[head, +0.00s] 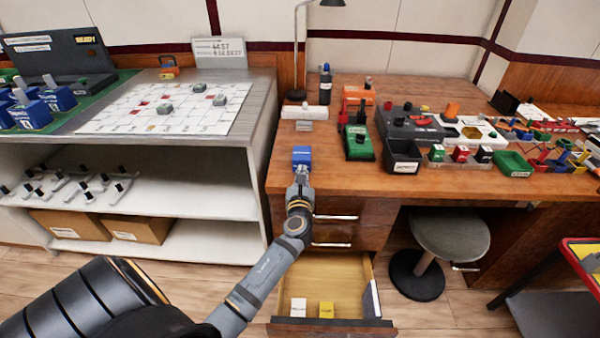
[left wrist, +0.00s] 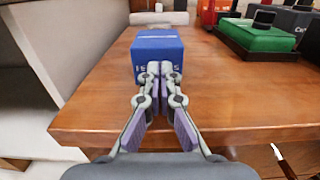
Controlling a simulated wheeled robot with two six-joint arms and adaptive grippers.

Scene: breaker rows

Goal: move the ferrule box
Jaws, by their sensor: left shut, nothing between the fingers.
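A small blue box (head: 302,154) sits on the left front part of the wooden desk, near its front edge. I take it for the ferrule box; the lettering on its near face is partly hidden by my fingers. In the left wrist view the blue box (left wrist: 155,45) stands upright straight ahead. My left gripper (head: 300,174) is at the near side of the box, fingers shut together and empty. In the left wrist view its fingertips (left wrist: 160,70) overlap the box's near face; I cannot tell whether they touch it. My right gripper is not in view.
An open drawer (head: 345,275) with a white and a yellow block is below the desk. A green device (head: 358,145) and a black bin (head: 402,158) stand right of the box. A stool (head: 450,237) stands under the desk. The desktop just right of the box is clear.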

